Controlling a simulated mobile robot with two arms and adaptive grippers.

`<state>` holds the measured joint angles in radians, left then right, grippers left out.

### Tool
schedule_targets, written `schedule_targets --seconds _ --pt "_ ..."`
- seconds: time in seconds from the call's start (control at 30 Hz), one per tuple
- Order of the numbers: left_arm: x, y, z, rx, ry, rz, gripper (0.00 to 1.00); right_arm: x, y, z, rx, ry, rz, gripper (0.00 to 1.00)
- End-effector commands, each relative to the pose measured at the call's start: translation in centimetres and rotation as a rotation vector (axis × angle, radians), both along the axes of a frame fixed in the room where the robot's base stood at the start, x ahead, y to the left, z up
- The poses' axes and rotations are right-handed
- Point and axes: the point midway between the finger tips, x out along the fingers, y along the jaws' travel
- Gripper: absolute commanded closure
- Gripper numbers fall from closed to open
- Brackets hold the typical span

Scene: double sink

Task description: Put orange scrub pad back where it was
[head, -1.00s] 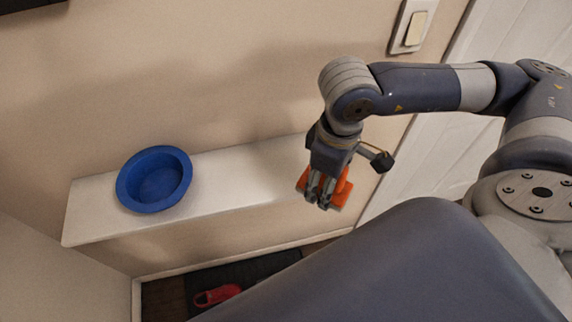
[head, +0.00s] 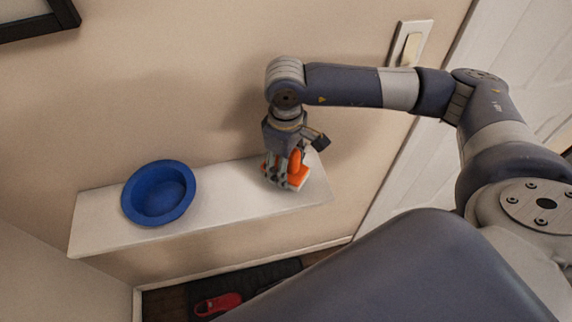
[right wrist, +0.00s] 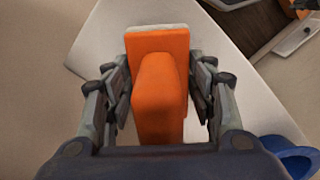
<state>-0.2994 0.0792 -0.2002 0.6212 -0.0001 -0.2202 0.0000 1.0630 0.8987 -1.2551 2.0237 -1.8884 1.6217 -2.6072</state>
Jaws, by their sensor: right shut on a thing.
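The orange scrub pad (head: 297,170) is in my right gripper (head: 286,182), over the right part of a white wall shelf (head: 230,188) in the head view. In the right wrist view the pad (right wrist: 160,85) lies between the two fingers (right wrist: 160,105), with its raised orange grip toward the camera and a pale layer at its far edge. The gripper is shut on it. The pad is at or close above the shelf top; I cannot tell if it touches. My left gripper is not in view.
A blue bowl (head: 158,193) stands on the left part of the shelf, and it also shows in the right wrist view (right wrist: 290,158). The shelf between bowl and gripper is clear. A red shoe (head: 217,305) lies on a dark mat below. A light switch (head: 411,45) is on the wall.

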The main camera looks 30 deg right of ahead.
Motion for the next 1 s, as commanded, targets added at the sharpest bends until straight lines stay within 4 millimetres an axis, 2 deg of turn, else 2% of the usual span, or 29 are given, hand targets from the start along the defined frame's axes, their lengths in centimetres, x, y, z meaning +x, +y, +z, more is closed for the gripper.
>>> schedule_targets --seconds 0.03,0.13,0.57,0.6,0.67,1.0 --pt "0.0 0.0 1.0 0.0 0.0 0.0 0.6 -0.1 0.0 -0.3 -0.001 0.005 -0.001 0.71" --pt "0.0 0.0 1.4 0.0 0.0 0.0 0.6 -0.1 0.0 -1.5 0.0 0.002 0.0 0.71" --pt "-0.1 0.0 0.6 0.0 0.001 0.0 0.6 0.0 0.0 -2.4 0.001 -0.002 0.0 0.71" --pt "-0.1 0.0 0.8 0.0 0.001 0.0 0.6 0.0 0.0 -2.2 0.001 -0.001 0.0 0.42" --pt "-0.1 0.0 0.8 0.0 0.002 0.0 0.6 0.0 0.0 -2.2 0.001 -0.001 -0.001 0.29" --pt "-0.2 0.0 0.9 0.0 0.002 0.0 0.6 0.0 0.0 -2.2 0.0 0.0 -0.001 0.29"
